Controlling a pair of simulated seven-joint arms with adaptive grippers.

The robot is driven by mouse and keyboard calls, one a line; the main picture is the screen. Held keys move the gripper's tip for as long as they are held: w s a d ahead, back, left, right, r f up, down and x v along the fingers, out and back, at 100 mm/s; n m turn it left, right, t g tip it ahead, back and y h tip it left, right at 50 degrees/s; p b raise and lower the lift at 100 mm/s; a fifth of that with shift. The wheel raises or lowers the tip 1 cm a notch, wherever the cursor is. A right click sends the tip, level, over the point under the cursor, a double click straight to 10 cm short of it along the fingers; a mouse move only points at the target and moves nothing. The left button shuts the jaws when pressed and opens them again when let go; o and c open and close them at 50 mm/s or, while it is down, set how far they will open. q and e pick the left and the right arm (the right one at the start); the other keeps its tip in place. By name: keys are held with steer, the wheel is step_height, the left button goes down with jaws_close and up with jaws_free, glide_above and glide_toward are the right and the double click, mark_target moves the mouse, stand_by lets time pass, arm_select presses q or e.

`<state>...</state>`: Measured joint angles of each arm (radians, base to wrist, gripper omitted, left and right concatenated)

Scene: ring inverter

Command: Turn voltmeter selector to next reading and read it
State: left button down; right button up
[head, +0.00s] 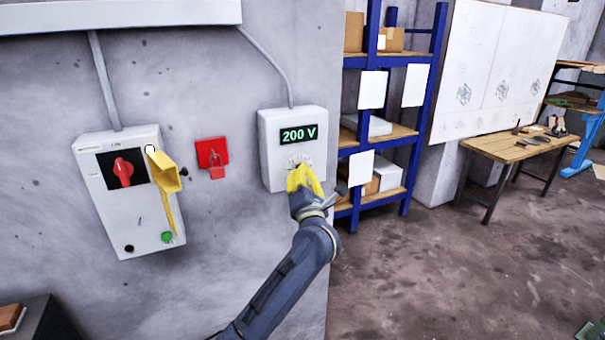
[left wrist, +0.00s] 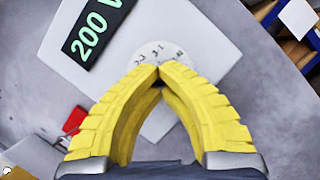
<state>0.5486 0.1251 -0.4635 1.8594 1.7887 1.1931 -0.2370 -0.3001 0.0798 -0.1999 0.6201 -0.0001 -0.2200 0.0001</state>
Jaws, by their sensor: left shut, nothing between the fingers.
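The voltmeter (head: 277,165) is a white box on the grey wall. Its display (head: 298,134) reads 200 V in green; the display (left wrist: 92,32) also shows, partly cut off, in the left wrist view. Below it is a round white selector dial (left wrist: 164,50) with small markings, only partly legible. My left gripper (head: 297,172) has yellow fingers and is at the dial. In the left wrist view its fingertips (left wrist: 158,69) meet in front of the dial's lower part, shut and empty. They hide the selector knob; whether they touch it I cannot tell. My right gripper is not in view.
A white box (head: 108,208) with a red rotary switch (head: 123,170) and a yellow piece (head: 164,172) hangs at left. A red padlock-like item (head: 212,156) is between the boxes. Blue shelving (head: 426,90) and a wooden table (head: 510,148) stand right. The floor is open.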

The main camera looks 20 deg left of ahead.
arm_select(q)
steer(key=c, duration=2.1)
jaws_free()
steer(key=shift+a+f, duration=0.1)
steer(key=shift+f, duration=0.05)
steer(key=o, duration=1.1)
steer(key=v, duration=1.1)
steer(key=shift+s, duration=0.4)
